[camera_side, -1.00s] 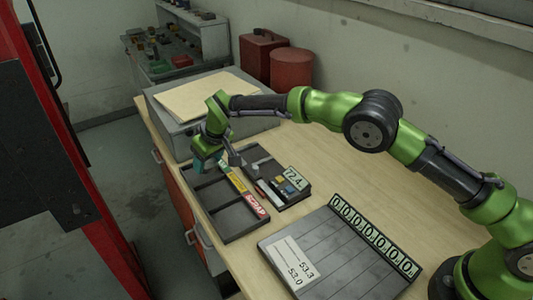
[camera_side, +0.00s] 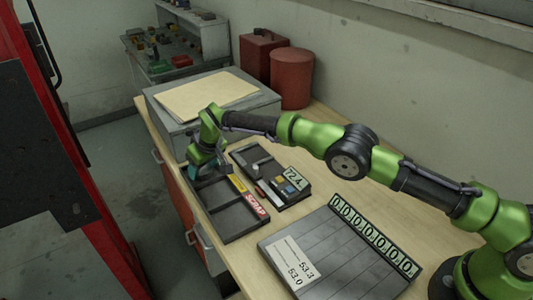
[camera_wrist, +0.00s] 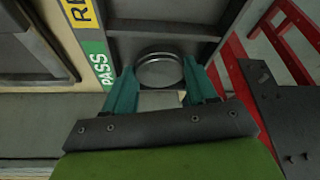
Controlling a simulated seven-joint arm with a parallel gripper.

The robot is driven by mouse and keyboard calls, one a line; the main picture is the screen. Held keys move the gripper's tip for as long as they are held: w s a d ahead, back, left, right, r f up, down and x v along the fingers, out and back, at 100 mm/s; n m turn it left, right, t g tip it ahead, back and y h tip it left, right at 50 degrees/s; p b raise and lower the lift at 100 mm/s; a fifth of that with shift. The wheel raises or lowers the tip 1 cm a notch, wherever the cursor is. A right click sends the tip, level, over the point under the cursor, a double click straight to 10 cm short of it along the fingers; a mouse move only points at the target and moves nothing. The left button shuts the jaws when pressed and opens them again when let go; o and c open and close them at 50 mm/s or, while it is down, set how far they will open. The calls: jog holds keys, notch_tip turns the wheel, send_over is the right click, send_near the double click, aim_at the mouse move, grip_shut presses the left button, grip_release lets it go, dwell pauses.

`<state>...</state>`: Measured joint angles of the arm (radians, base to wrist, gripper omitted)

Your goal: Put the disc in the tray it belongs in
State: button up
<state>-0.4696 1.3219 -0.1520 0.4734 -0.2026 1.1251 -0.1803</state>
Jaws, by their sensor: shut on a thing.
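A round metal disc (camera_wrist: 160,71) sits between the teal fingertips of my gripper (camera_wrist: 152,84) in the wrist view. My gripper is shut on it. The disc is over or in the compartment beside the green PASS label (camera_wrist: 103,70); I cannot tell whether it touches the floor. The dark divided tray (camera_side: 232,217) also has a yellow label (camera_side: 238,184) and a red SCRAP label (camera_side: 255,205) along its edge. In the side view my gripper (camera_side: 206,174) is at the tray's far end, and the disc is hidden there.
A gauge unit (camera_side: 283,193) reading 72.4 stands right of the tray. A grooved board (camera_side: 345,255) with a row of zero digits and a card (camera_side: 291,262) reading 53.3 and 53.0 lies nearer. A grey box (camera_side: 170,120) with a folder stands behind. A red cylinder (camera_side: 291,80) is farther back.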

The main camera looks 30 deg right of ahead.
jog(key=o, duration=1.2)
jog(key=shift+f, duration=0.15)
jog(key=shift+c, duration=0.2)
